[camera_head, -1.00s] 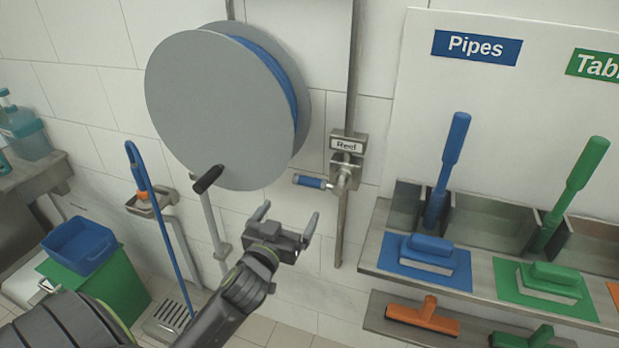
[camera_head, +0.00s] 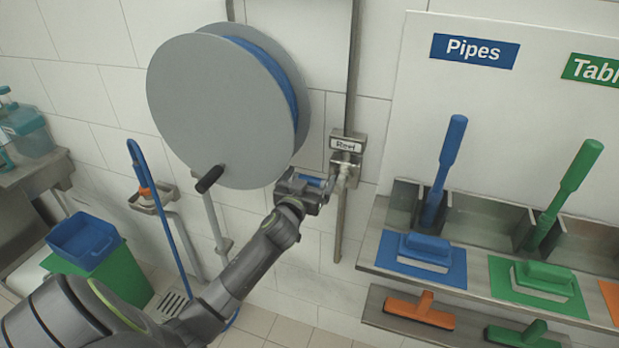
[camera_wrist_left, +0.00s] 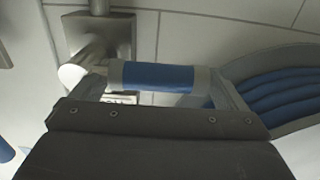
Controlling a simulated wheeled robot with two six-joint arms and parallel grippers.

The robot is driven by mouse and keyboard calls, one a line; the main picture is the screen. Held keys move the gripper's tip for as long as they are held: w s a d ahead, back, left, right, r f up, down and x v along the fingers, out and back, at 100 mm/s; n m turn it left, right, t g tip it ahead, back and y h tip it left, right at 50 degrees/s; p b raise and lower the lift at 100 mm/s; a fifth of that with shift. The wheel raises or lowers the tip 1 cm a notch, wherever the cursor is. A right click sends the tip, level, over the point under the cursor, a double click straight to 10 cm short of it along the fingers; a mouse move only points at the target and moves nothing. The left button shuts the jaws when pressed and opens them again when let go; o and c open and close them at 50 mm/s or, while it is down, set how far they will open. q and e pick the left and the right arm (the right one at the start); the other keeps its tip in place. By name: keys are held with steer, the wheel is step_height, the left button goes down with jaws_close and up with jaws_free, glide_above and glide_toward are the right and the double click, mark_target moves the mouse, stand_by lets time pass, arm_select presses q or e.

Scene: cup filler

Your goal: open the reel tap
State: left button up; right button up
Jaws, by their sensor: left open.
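The reel tap (camera_head: 343,176) is a metal valve on the wall pipe below a plate labelled "Reel" (camera_head: 346,145). Its blue lever handle (camera_head: 313,181) points left, towards the hose reel. My left gripper (camera_head: 312,186) is open at the handle. In the left wrist view the blue handle (camera_wrist_left: 152,76) lies across the space between the two fingers (camera_wrist_left: 152,92), and the metal valve body (camera_wrist_left: 98,40) is beyond at the left. I cannot tell whether a finger touches the handle. My right gripper is not in view.
The grey hose reel (camera_head: 215,110) with blue hose hangs just left of the tap, its black crank grip (camera_head: 210,178) close to my left arm. A steel shelf (camera_head: 380,240) with blue and green brushes is at the right. A blue bin (camera_head: 83,240) stands at lower left.

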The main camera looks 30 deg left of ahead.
arm_select(q)
steer(key=shift+c, duration=0.2)
steer(key=c, duration=1.3)
steer(key=shift+f+n+b, duration=0.4)
steer(key=shift+f+b, duration=0.05)
steer(key=shift+b, duration=0.3)
steer(key=shift+c, duration=0.2)
steer(key=w+d+f+n+b, duration=0.1)
steer(key=d+f+n+b, duration=0.4)
steer(key=n+b, duration=1)
steer(key=shift+w+d+f, duration=0.15)
steer(key=shift+d+f, duration=0.05)
steer(key=shift+f, duration=0.9)
steer(key=o, duration=1.3)
steer(key=shift+o, duration=0.4)
